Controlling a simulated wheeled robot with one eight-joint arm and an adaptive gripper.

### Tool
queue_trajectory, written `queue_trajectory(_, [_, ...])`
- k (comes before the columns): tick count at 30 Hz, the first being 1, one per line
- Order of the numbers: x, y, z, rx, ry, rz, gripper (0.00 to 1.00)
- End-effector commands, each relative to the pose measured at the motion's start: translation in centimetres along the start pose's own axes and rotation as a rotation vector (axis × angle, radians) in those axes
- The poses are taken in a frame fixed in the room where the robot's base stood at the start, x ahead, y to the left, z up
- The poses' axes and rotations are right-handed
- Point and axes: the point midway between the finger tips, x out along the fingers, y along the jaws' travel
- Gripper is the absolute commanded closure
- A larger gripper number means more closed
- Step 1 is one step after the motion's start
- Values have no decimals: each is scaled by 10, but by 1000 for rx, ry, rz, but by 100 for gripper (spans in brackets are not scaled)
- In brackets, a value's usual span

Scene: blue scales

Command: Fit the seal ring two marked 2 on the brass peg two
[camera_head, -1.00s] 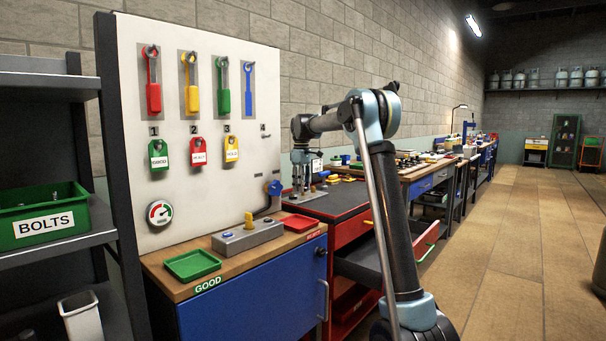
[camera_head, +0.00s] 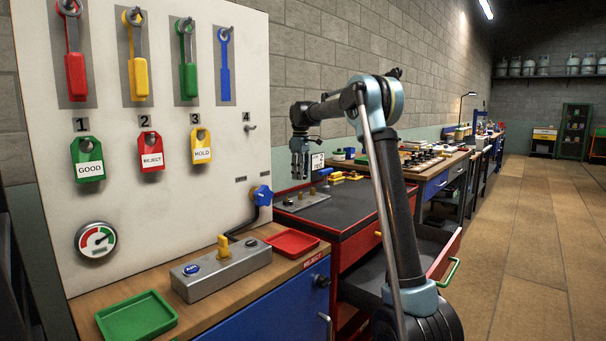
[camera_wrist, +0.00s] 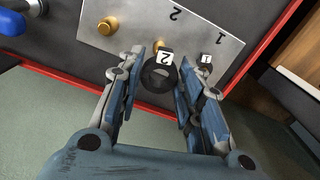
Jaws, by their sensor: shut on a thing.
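The black seal ring two (camera_wrist: 158,77), with a white tag marked 2, sits between the fingers of my gripper (camera_wrist: 160,72) in the wrist view. My gripper is shut on it. A grey plate (camera_wrist: 135,15) with printed numbers lies beyond the ring. A brass peg (camera_wrist: 162,47) stands just behind the ring's tag, close to the printed 2, partly hidden. The ring looks apart from this peg, but its height is hard to tell. In the head view my gripper (camera_head: 300,168) hangs above the plate (camera_head: 302,201); the ring is too small to make out there.
Another brass fitting (camera_wrist: 107,26) stands on the plate. A tag marked 1 (camera_wrist: 206,59) is beside my right finger. The red bench (camera_head: 345,215) has an open drawer (camera_head: 420,262) in front.

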Motion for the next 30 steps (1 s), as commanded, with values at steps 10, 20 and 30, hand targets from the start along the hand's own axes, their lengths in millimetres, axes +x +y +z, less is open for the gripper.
queue_trajectory(10, [22, 6, 6, 9, 0, 0, 79])
queue_trajectory(20, [43, 8, 8, 12, 0, 0, 79])
queue_trajectory(30, [49, 8, 9, 12, 0, 0, 79])
